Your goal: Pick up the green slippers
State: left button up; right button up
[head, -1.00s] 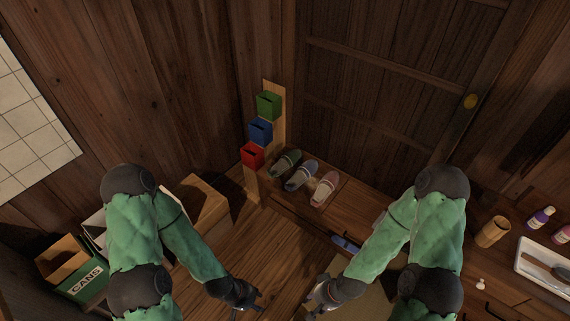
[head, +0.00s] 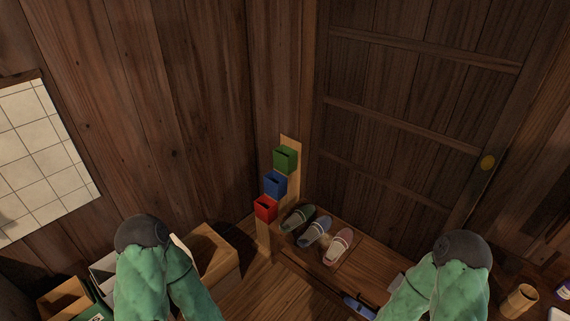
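The green slippers (head: 297,219) lie on a low wooden step by the door, the leftmost of a row of slippers. They are dark green with a pale band. Next to them lie blue slippers (head: 315,232) and then reddish-pink slippers (head: 338,246). My two arms come in at the bottom left and bottom right, well short of the slippers. Both grippers are below the picture's lower edge, so I cannot see their fingers.
Green (head: 285,158), blue (head: 275,184) and red (head: 265,207) boxes hang on a wooden post just left of the slippers. A cardboard box (head: 216,252) stands at the lower left. A blue object (head: 358,306) lies right of centre. A wooden cup (head: 518,300) stands at the right.

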aim_at(305, 212)
jog(key=i+j+z, duration=0.1)
jog(key=z, duration=0.8)
jog(key=i+j+z, duration=0.25)
jog(key=j, duration=0.15)
jog(key=j+z, duration=0.2)
jog(key=j, duration=0.15)
jog(key=i+j+z, duration=0.25)
jog(key=j, duration=0.2)
jog(key=j+z, duration=0.25)
jog(key=j, duration=0.8)
